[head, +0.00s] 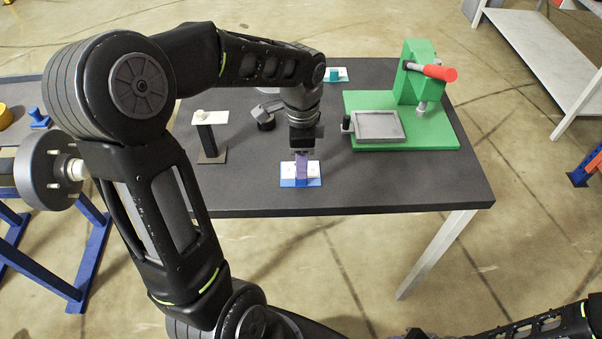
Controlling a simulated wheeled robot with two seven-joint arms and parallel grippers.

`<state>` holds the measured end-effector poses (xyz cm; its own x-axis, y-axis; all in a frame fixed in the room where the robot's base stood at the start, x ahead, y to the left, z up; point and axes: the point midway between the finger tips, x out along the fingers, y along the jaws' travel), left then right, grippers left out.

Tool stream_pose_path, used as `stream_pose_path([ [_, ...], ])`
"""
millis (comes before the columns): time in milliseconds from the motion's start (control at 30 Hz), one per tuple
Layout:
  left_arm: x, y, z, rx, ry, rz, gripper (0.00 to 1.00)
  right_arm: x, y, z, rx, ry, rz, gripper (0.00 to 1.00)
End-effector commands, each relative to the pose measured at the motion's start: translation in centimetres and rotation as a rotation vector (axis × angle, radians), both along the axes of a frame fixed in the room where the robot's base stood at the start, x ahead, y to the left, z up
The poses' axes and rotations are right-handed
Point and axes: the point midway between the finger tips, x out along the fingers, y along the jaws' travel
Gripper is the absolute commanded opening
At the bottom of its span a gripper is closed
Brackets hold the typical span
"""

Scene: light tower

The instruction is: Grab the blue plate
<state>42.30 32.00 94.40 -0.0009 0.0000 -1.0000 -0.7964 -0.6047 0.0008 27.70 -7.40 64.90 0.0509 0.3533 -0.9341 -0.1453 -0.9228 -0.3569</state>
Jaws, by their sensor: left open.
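The blue plate (287,182) lies flat near the front edge of the dark table, with white patches on its top left and right. My left gripper (302,178) points down over the middle of the plate, its purple fingers covering that part. The left gripper is open. Whether its fingers touch the plate or stand just above it cannot be told from this view. Part of my right arm (540,325) shows at the bottom right corner, and its gripper cannot be made out.
A green press (425,128) with a red handle stands right of the plate on the dark table (390,190). A post with a white top (208,118) stands to the left. A white plate with a teal block (335,75) lies behind. A blue-legged table stands further left.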

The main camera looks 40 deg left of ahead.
Motion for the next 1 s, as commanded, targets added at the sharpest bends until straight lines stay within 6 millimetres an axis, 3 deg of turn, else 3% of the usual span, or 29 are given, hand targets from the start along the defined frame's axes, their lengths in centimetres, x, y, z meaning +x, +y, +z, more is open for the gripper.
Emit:
stream_pose_path([
  [367,0.0,0.0,-0.5,-0.001,0.001,0.0,0.42,0.0,0.0,0.1,0.0,0.0,0.0,0.36],
  [700,0.0,0.2,-4.9,0.0,0.004,0.0,0.42,-0.1,-0.1,1.0,-0.003,0.004,-0.001,0.36],
  [1000,0.1,0.2,-5.5,0.0,-0.001,0.001,0.42,-0.1,-0.1,1.0,-0.003,0.004,-0.002,0.36],
])
